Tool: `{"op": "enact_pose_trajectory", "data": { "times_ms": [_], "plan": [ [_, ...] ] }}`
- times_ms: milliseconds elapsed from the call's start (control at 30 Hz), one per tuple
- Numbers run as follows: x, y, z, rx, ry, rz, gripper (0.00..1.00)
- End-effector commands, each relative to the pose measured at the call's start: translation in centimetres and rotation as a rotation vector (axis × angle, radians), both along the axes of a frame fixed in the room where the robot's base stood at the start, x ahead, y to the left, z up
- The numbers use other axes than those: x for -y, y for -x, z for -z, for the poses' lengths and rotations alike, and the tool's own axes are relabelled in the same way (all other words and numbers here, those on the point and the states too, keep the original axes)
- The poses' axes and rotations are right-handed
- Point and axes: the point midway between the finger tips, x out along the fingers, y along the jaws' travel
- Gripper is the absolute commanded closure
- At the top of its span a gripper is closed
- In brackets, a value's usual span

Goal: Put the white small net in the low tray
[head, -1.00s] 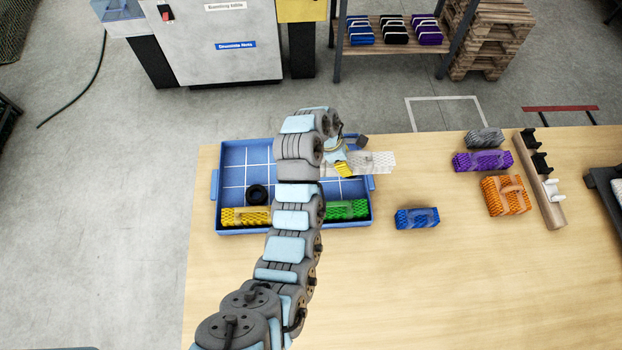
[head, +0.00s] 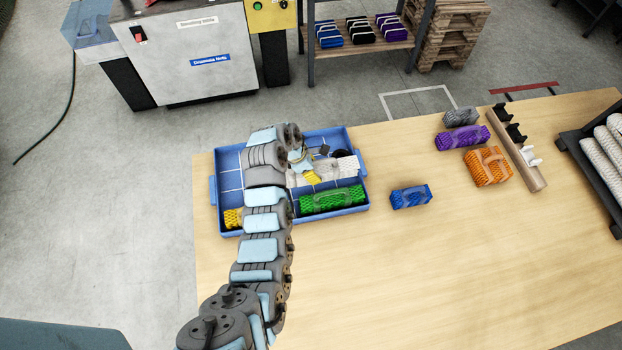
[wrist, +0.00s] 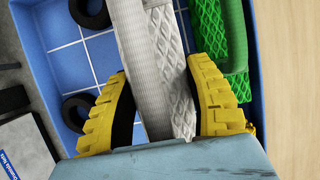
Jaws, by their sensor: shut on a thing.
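The white small net (head: 343,168) is held lengthwise between the yellow fingers of my gripper (head: 310,172). In the wrist view the white net (wrist: 150,62) runs up between both fingers, which are closed against its sides. It is over the right half of the low blue tray (head: 229,178), beside the green net (head: 330,200). I cannot tell whether it touches the tray floor. My arm hides the tray's middle.
The tray also holds a yellow net (head: 232,217) and black rings, one (wrist: 78,111) left of my gripper in the wrist view. A blue net (head: 410,197), purple net (head: 462,138), orange net (head: 488,166) and grey net (head: 460,116) lie to the right. The front table is clear.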

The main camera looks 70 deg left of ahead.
Motion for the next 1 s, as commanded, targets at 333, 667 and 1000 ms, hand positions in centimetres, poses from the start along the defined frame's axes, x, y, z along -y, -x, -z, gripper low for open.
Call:
{"op": "enact_pose_trajectory", "data": {
  "times_ms": [333, 667, 1000],
  "plan": [
    [-0.1, 0.0, 2.7, 0.002, -0.003, -0.002, 0.88],
    [-0.1, -0.1, 5.3, 0.001, -0.002, -0.001, 0.88],
    [-0.1, -0.1, 5.9, 0.001, -0.002, 0.0, 0.88]
  ]
}}
